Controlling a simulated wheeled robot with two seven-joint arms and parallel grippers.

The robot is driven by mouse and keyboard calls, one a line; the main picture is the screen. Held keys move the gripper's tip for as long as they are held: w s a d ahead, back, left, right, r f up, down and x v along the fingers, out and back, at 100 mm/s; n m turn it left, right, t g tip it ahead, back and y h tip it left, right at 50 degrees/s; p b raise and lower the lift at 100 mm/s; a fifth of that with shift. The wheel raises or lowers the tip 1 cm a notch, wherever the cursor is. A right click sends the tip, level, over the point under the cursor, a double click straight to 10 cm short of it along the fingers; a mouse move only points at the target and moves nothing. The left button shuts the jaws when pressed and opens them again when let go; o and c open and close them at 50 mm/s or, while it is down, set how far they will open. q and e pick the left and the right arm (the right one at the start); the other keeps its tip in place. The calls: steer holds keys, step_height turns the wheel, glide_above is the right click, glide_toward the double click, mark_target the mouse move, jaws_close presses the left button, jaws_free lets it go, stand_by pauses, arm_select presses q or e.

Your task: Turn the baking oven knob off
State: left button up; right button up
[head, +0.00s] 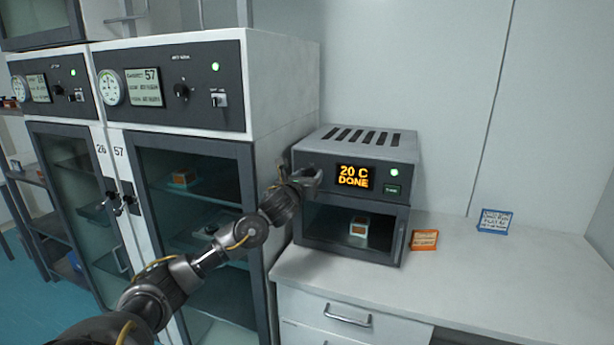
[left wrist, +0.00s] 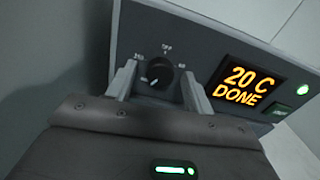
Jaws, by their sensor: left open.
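The baking oven (head: 357,145) stands on the white counter; its display (head: 354,177) reads "20 C DONE" in orange. The oven knob (left wrist: 158,76) is a dark round dial on the panel's left, with OFF printed above it and numbers at its sides. A light mark on the knob appears toward its lower left, away from OFF. My left gripper (head: 303,174) is at the panel's left end and hides the knob in the head view. In the left wrist view its open fingers (left wrist: 160,88) stand either side of the knob; contact is unclear. My right gripper is out of view.
A tall cabinet (head: 285,95) stands close on the oven's left. An orange-framed card (head: 425,240) and a blue-framed card (head: 495,221) stand on the counter (head: 540,265) to the right. A small box (head: 359,227) sits behind the oven's glass. A green light (head: 394,172) is lit on the panel.

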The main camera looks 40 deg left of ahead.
arm_select(q)
steer(key=c, duration=1)
